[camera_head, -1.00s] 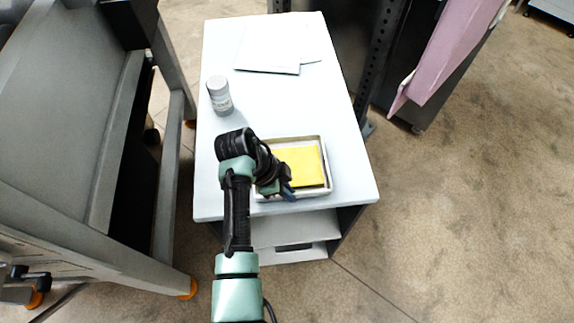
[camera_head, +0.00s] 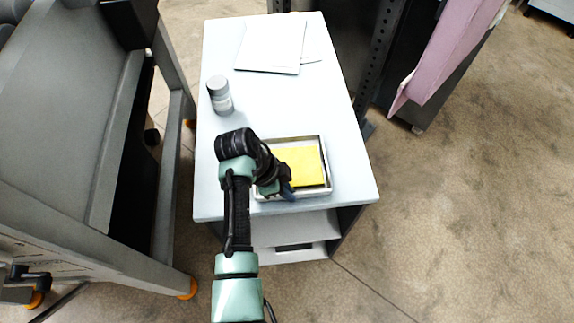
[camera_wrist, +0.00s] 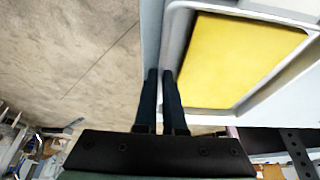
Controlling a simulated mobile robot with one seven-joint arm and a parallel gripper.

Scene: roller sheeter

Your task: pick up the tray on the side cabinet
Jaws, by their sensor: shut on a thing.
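The tray (camera_head: 328,188) is a shallow pale rectangle with a raised rim, holding a flat yellow piece (camera_head: 306,166). It sits at the near end of the white top of the side cabinet (camera_head: 270,110). My gripper (camera_head: 288,187) is at the tray's near edge in the head view, with my wrist hiding its left part. In the wrist view my gripper (camera_wrist: 160,72) has its two dark fingers close together, shut on the tray's rim (camera_wrist: 177,40). The yellow piece (camera_wrist: 232,60) lies inside the tray there. I cannot tell whether the tray is lifted off the top.
A grey bottle (camera_head: 220,95) and a white sheet or pad (camera_head: 271,47) are on the cabinet top. A grey machine frame (camera_head: 120,150) stands close on the left. A dark upright post (camera_head: 380,50) and a pink sheet (camera_head: 445,55) are at the back right. The floor at right is clear.

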